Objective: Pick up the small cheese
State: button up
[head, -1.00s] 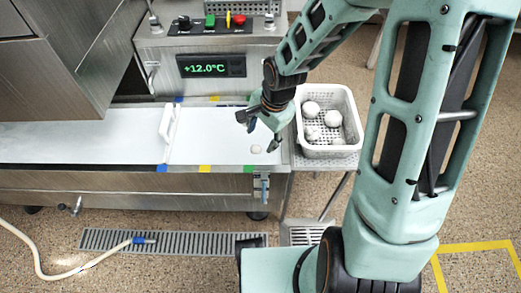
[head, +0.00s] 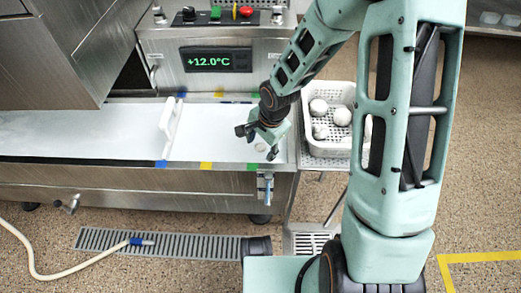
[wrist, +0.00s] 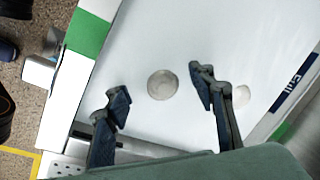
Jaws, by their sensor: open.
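A small, round, pale cheese (head: 260,147) lies on the white work surface, partly crowded by my gripper (head: 256,141) in the head view. In the wrist view the cheese (wrist: 162,84) shows as a greyish disc between and just beyond the two dark fingertips of my gripper (wrist: 160,92). The fingers are spread wide and hold nothing. A second whitish rounded piece (wrist: 242,95) shows on the surface beside the right finger, partly covered by it; what it is I cannot tell.
A white perforated basket (head: 306,152) with several pale round cheeses stands right of the surface, partly hidden by my arm. A white divider bar (head: 167,122) crosses the surface at left. A control box with a +12.0°C display (head: 217,59) stands behind. The belt left of the divider is clear.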

jog(key=shift+c, duration=0.6)
jog(key=c, duration=1)
jog(key=shift+c, duration=0.2)
